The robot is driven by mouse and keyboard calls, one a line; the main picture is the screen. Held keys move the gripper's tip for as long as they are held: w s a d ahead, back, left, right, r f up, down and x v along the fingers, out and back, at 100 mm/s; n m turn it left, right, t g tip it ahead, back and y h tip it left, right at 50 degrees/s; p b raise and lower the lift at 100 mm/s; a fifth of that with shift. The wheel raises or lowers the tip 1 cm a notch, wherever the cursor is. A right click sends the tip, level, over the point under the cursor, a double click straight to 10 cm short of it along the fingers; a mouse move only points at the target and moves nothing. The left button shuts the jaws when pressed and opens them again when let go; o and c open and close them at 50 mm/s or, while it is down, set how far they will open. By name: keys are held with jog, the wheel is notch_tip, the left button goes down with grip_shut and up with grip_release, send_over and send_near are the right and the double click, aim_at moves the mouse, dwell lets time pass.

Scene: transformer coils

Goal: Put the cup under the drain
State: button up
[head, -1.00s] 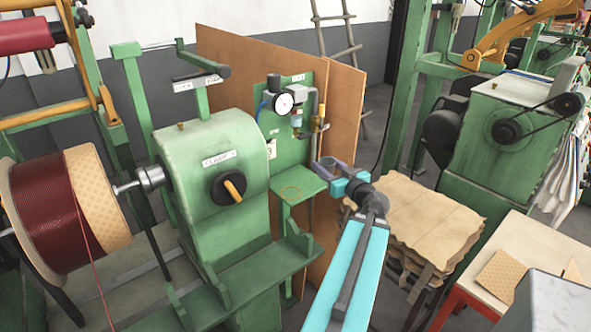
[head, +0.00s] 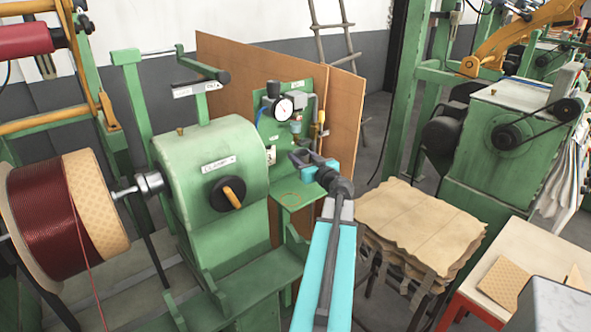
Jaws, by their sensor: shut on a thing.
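My gripper (head: 299,158) is at the end of my blue arm, in front of the green panel and above its small green shelf (head: 293,193). It is shut on the cup, which is small and dark and hard to make out between the fingers. The drain (head: 297,139) appears to be the lower end of the small clear bowl beside the pressure gauge (head: 283,109). The gripper is just below it in the picture; I cannot tell the gap in depth. A thin ring is marked on the shelf.
The green winding machine (head: 213,165) with its black knob stands close on the left. A stack of brown sheets (head: 420,225) is on the right. Brown boards (head: 345,100) stand behind the panel. The shelf top is clear.

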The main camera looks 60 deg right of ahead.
aim_at(297, 153)
jog(key=x, duration=0.3)
jog(key=shift+w+a+r, duration=0.15)
jog(key=shift+a, duration=0.05)
notch_tip(297, 153, down, 2)
jog(key=shift+a+f, duration=0.1)
jog(key=shift+f, duration=0.5)
jog(key=shift+f, duration=1.4)
jog(key=shift+w+f, duration=0.1)
jog(key=shift+f, duration=0.45)
jog(key=shift+f, duration=0.15)
jog(key=o, duration=1.1)
jog(key=shift+c, duration=0.2)
